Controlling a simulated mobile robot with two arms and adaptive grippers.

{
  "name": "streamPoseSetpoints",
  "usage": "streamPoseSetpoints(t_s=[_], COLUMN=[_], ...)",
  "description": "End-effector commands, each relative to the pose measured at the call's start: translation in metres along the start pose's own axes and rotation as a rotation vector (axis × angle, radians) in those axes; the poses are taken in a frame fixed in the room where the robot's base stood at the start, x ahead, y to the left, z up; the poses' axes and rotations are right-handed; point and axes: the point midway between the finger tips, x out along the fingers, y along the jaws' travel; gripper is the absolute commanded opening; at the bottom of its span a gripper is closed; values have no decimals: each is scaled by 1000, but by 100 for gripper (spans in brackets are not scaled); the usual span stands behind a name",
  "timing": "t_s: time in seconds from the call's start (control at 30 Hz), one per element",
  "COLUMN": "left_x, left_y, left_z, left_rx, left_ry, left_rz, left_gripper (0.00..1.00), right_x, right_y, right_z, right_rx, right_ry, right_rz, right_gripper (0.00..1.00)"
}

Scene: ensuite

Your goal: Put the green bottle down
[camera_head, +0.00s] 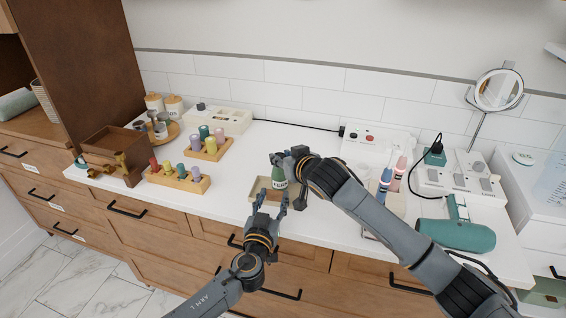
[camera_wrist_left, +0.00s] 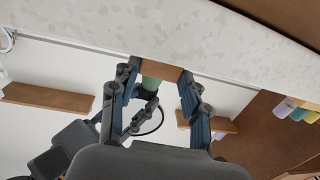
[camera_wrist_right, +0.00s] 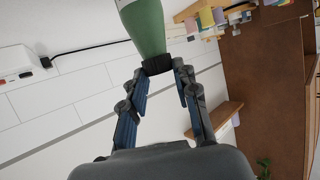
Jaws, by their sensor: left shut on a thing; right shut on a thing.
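The green bottle (camera_head: 278,177) stands roughly upright over a small wooden tray (camera_head: 255,187) on the white counter. Whether its base touches the tray floor is hidden. My right gripper (camera_head: 287,158) is shut on the bottle's dark cap end; the right wrist view shows the green body (camera_wrist_right: 144,25) beyond the fingertips (camera_wrist_right: 158,68). My left gripper (camera_head: 271,198) is shut on the tray's front side at the counter edge. The left wrist view shows the wooden tray wall (camera_wrist_left: 160,70) between its fingers, with some green behind.
Peg blocks (camera_head: 178,180) and a brown box (camera_head: 108,155) stand to the left. To the right are toothbrushes (camera_head: 386,180) in a holder, a teal hair dryer (camera_head: 458,234) and a mirror (camera_head: 499,90).

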Motion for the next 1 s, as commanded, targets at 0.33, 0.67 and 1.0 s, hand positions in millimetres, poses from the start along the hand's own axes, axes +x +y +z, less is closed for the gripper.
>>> streamPoseSetpoints(t_s=[0.33,0.67,1.0], left_x=[0,0,0], left_y=[0,0,0], left_z=[0,0,0], left_rx=[0,0,0], left_ry=[0,0,0], left_rz=[0,0,0], left_gripper=[13,13,13], right_x=[5,6,4], right_y=[0,1,1], right_z=[11,15,12], right_rx=[-1,-1,-1], right_ry=[6,2,4], right_rz=[-1,0,0], right_gripper=[0,53,53])
